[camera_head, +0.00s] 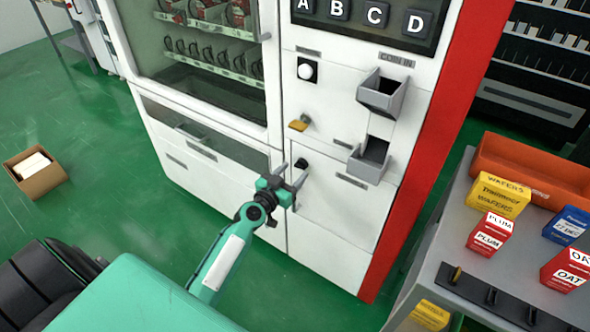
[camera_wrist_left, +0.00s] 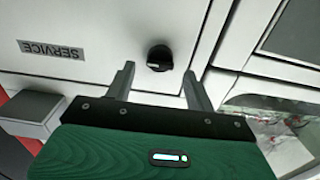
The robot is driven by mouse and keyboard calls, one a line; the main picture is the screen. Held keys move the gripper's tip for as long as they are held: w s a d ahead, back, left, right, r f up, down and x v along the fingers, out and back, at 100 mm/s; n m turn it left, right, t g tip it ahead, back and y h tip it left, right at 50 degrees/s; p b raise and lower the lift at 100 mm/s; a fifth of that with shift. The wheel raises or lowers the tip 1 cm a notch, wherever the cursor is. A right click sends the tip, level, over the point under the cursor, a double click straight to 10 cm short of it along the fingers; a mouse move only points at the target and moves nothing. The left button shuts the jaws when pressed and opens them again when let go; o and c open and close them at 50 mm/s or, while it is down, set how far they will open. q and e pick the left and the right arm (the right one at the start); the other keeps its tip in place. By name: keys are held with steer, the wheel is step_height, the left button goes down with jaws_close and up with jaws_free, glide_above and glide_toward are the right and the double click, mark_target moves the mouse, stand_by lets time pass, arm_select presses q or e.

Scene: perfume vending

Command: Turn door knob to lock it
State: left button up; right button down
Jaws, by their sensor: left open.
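The black door knob (camera_head: 301,163) sits on the white lower service door (camera_head: 325,205) of the vending machine, near that door's upper left corner. In the left wrist view the knob (camera_wrist_left: 159,58) is round and dark, with a light mark on its lower edge. My left gripper (camera_head: 292,178) is open and faces the door just below the knob in the head view. In the left wrist view its two fingers (camera_wrist_left: 158,84) stand on either side of the line to the knob, apart from it. My right gripper is not in view.
A yellow-brown key-like piece (camera_head: 298,125) juts out above the knob. Two grey trays stick out to the right, the coin tray (camera_head: 384,92) and a lower one (camera_head: 370,160). A grey table (camera_head: 455,250) with snack boxes stands at right. An open carton (camera_head: 36,172) lies on the floor.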

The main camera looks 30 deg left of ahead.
arm_select(q)
steer(key=shift+w+d, duration=0.1)
steer(key=shift+w, duration=0.75)
